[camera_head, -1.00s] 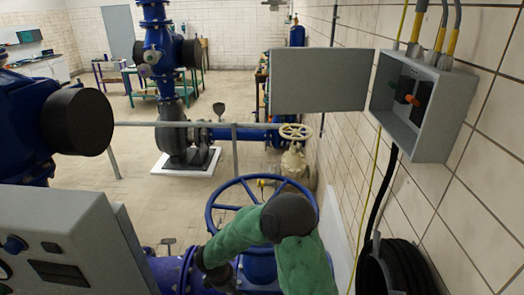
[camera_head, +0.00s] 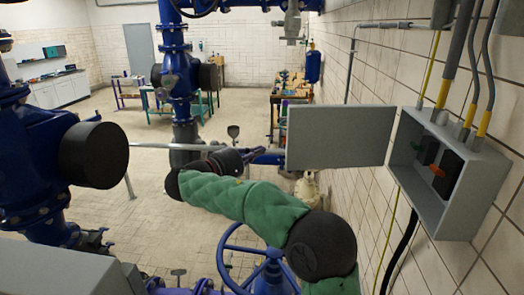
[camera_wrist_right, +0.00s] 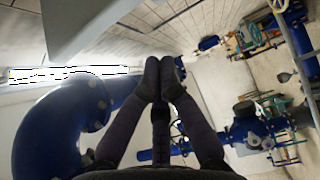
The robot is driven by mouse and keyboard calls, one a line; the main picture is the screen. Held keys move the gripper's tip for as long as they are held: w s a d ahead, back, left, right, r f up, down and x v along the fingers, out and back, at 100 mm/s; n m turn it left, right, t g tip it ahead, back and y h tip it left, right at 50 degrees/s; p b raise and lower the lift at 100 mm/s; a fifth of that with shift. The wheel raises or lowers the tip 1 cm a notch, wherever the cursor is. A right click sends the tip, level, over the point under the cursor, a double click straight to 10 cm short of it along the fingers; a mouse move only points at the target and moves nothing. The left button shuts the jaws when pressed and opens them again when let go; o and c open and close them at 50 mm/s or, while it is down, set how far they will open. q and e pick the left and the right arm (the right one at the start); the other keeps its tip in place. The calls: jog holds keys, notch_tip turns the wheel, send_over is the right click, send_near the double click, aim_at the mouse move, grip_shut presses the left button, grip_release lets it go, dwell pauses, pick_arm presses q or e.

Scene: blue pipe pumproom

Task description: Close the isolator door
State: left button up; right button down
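The isolator door (camera_head: 340,135) is a flat grey panel, swung wide open to the left of its grey box (camera_head: 450,180) on the right wall. Inside the box are dark switches with an orange-red handle (camera_head: 437,170). My right gripper (camera_head: 254,154) is just left of the door's free edge; contact cannot be told. In the right wrist view its dark fingers (camera_wrist_right: 160,68) meet at the tips with nothing seen between. A grey panel, seemingly the door (camera_wrist_right: 100,20), is close above. My left gripper is out of view.
A blue handwheel (camera_head: 262,262) stands below my right arm. Blue pipework with a black round cap (camera_head: 92,155) fills the left. Cables (camera_head: 462,60) enter the box from above. A grey rail crosses behind my gripper. Tiled floor is open beyond.

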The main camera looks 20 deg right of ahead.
jog(key=s+d+p, duration=0.1)
jog(key=d+p, duration=0.1)
jog(key=d, duration=0.4)
jog(key=shift+d, duration=0.35)
jog(key=shift+s, duration=0.1)
jog(key=shift+f, duration=0.15)
